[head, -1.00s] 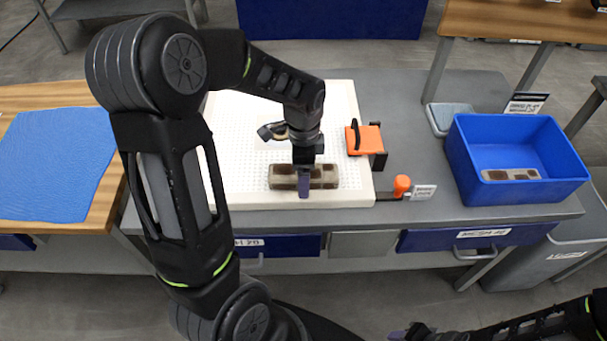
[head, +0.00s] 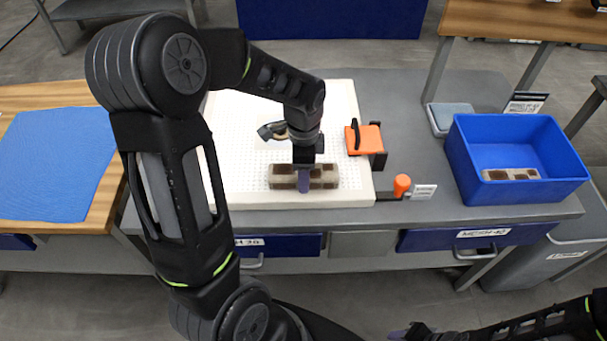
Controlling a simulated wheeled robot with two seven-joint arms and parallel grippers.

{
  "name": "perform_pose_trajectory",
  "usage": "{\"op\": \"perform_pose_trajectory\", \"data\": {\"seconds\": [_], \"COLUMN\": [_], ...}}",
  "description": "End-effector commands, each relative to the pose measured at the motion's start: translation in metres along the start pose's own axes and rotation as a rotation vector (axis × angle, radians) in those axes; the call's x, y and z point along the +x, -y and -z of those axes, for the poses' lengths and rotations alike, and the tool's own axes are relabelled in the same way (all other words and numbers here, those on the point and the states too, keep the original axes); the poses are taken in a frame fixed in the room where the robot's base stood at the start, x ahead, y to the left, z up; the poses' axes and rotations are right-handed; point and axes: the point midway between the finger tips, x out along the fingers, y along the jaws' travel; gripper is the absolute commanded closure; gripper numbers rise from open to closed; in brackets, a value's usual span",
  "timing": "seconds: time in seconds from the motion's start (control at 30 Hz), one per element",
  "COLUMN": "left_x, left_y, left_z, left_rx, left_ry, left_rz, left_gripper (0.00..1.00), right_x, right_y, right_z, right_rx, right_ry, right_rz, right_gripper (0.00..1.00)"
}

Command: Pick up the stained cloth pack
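A stained cloth pack (head: 324,177), a beige block with brown patches, lies on the white perforated board (head: 340,110). My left gripper (head: 304,182) points down at the middle of this pack, with a finger in front of its near side. The far finger is hidden, so I cannot tell whether it grips the pack. Another brown-patched pack (head: 511,174) lies inside the blue bin (head: 545,197) at the right. My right gripper (head: 408,333) is low at the bottom edge, away from the bench; its fingers are too small to read.
An orange block with a black handle (head: 368,138) and an orange knob (head: 402,184) stand at the board's right side. A grey-blue pad (head: 452,116) lies beside the bin. A blue cloth (head: 55,165) covers the wooden table at left.

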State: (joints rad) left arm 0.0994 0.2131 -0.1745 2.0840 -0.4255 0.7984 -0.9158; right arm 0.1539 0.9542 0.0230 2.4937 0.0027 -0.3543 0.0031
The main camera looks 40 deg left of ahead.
Motion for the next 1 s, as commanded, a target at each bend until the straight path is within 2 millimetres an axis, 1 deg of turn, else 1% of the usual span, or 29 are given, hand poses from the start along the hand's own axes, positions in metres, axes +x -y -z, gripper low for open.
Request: {"op": "perform_pose_trajectory", "data": {"seconds": [0.03,0.1,0.33,0.47,0.57,0.8,0.9,1.0], "left_x": [0.000,0.000,-0.001,-0.008,-0.021,-0.068,-0.084,-0.095], "left_y": [0.000,0.000,0.000,0.001,0.001,0.002,0.001,0.001], "left_z": [0.000,0.000,0.000,0.001,0.001,0.001,0.001,0.001], "left_rx": [0.000,0.000,0.000,0.000,0.000,-0.001,0.000,0.000], "left_ry": [0.000,0.000,0.000,-0.002,-0.003,-0.003,-0.003,-0.002], "left_rz": [0.000,0.000,0.001,0.003,0.005,0.006,0.004,0.003], "left_gripper": [0.82,0.88,0.88,0.88,0.88,0.88,0.88,0.88], "right_x": [0.000,0.000,0.000,0.001,0.002,0.006,0.007,0.007], "right_y": [0.000,0.000,0.000,0.000,-0.001,-0.002,-0.002,-0.002], "right_z": [0.000,0.000,0.000,0.000,0.000,0.001,0.001,0.001], "right_rx": [0.000,0.000,0.000,0.000,0.000,-0.001,-0.002,-0.002], "right_ry": [0.000,0.000,0.000,0.000,0.000,-0.002,-0.002,-0.002], "right_rz": [0.000,0.000,0.000,0.000,0.001,0.002,0.002,0.003], "right_gripper": [0.64,0.64,0.64,0.64,0.64,0.64,0.64,0.64]}}
